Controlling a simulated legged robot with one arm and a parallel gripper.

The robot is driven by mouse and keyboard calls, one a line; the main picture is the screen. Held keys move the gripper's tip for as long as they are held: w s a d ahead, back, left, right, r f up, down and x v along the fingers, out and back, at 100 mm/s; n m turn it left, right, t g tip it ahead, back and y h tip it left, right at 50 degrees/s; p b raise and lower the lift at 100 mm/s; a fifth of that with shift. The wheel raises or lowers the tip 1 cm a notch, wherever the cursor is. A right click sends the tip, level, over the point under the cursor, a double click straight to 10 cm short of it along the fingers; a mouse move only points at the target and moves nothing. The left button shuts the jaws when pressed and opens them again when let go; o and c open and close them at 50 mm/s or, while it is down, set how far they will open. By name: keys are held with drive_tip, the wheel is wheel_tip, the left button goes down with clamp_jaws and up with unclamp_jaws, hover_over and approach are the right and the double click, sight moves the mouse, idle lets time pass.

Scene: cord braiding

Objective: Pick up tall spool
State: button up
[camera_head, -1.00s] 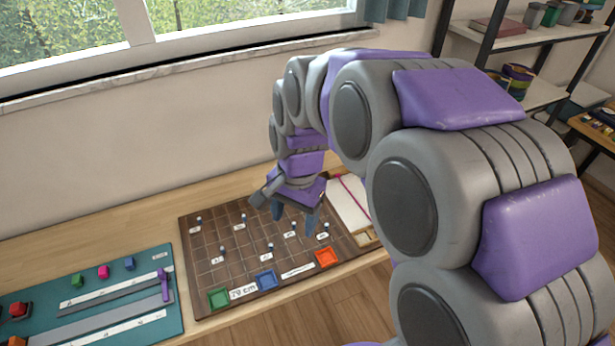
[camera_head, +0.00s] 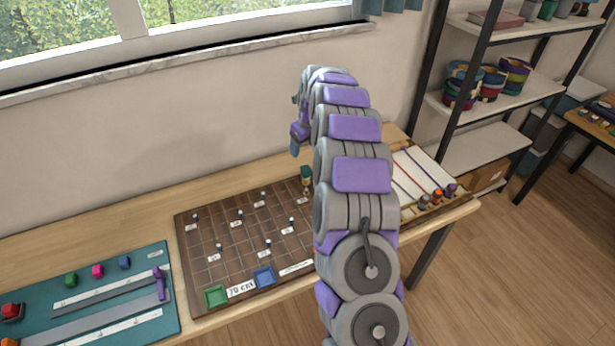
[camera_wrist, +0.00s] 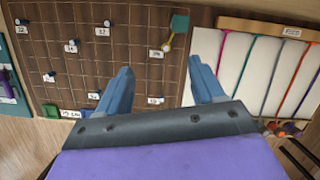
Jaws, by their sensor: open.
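A tall spool with a dark green top and a yellowish part (camera_head: 306,178) stands near the far right corner of the brown grid board (camera_head: 222,263), partly beside my arm. In the wrist view its green square top (camera_wrist: 180,22) shows near the upper middle, with a yellow part below it. My gripper (camera_wrist: 160,72) is open and empty, its two blue fingers apart. The spool lies beyond the fingertips, toward the right finger. In the head view my gripper (camera_head: 295,145) hangs above the back of the board, mostly hidden by my arm.
Several small labelled pegs stand on the board. A tray of coloured cords (camera_head: 418,172) lies to the right. A teal mat (camera_head: 95,300) with small blocks lies left. A shelf (camera_head: 490,95) stands at the back right. My arm hides the board's right side.

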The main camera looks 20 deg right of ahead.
wheel_tip(320, 180, down, 2)
drive_tip(key=w+d+m, duration=0.2)
drive_tip(key=m+b, duration=0.1)
approach(306, 168)
drive_tip(key=shift+h, duration=0.3)
drive_tip(key=x, duration=0.2)
drive_tip(key=b+x, duration=0.1)
drive_tip(key=x, duration=0.1)
drive_tip(key=a+b+x, duration=0.1)
drive_tip(key=x, duration=0.2)
drive_tip(key=shift+w+d+f, duration=0.15)
drive_tip(key=shift+f, duration=0.3)
drive_tip(key=b+x, duration=0.2)
drive_tip(key=x, duration=0.2)
drive_tip(key=shift+w+d+f, duration=0.15)
drive_tip(key=shift+f, duration=0.1)
drive_tip(key=shift+r, duration=0.1)
drive_tip(key=c, duration=1.1)
